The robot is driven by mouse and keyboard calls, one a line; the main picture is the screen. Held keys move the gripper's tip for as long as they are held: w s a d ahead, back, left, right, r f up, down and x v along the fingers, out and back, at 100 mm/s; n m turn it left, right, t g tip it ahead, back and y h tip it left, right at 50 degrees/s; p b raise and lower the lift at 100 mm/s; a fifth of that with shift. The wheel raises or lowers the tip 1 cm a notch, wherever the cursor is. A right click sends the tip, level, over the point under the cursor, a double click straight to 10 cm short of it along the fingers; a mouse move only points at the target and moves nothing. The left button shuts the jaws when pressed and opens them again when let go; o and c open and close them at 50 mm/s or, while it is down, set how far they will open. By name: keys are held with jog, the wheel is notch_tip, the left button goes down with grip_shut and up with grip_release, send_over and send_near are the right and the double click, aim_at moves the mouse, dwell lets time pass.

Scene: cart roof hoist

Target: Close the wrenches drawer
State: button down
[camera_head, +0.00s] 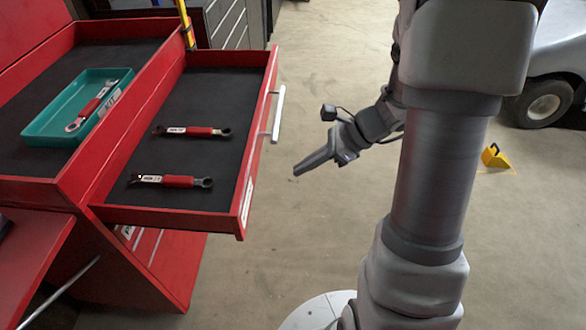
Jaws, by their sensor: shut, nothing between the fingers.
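The wrenches drawer (222,85) is pulled out from the red tool cart on the left. Its floor is dark, and a silver handle (278,113) is on its front face at the right. Two red-handled wrenches lie in it, one in the middle (190,131) and one nearer (172,181). My gripper (297,173) is shut and empty. It is to the right of the drawer front, in the air, pointing toward it, and appears apart from it.
A teal tray (46,128) with another wrench (90,107) sits on the cart top (115,52). A yellow wheel chock (495,157) and a vehicle wheel (543,106) are at the right. The concrete floor between is clear.

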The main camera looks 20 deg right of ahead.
jog(key=shift+w+a+f+b, duration=0.5)
jog(key=shift+a+f, duration=0.4)
jog(key=shift+a, duration=0.6)
jog(key=shift+w+a+f+b, duration=0.3)
jog(key=shift+w+a+f, duration=0.5)
jog(key=shift+a, duration=0.75)
jog(key=shift+w+a+f+b, duration=0.4)
jog(key=shift+a+f, duration=0.65)
jog(key=shift+a, duration=0.45)
jog(key=w+a+p, duration=0.1)
jog(key=w+a, duration=0.2)
jog(key=a, duration=0.7)
jog(key=w+a+p, duration=0.2)
jog(key=w+a, duration=0.2)
jog(key=a, duration=0.7)
jog(key=w+a+p, duration=0.2)
jog(key=w+a, duration=0.2)
jog(key=a, duration=0.6)
jog(key=shift+a, duration=0.15)
jog(key=shift+w+a+r, duration=0.1)
jog(key=shift+r, duration=0.1)
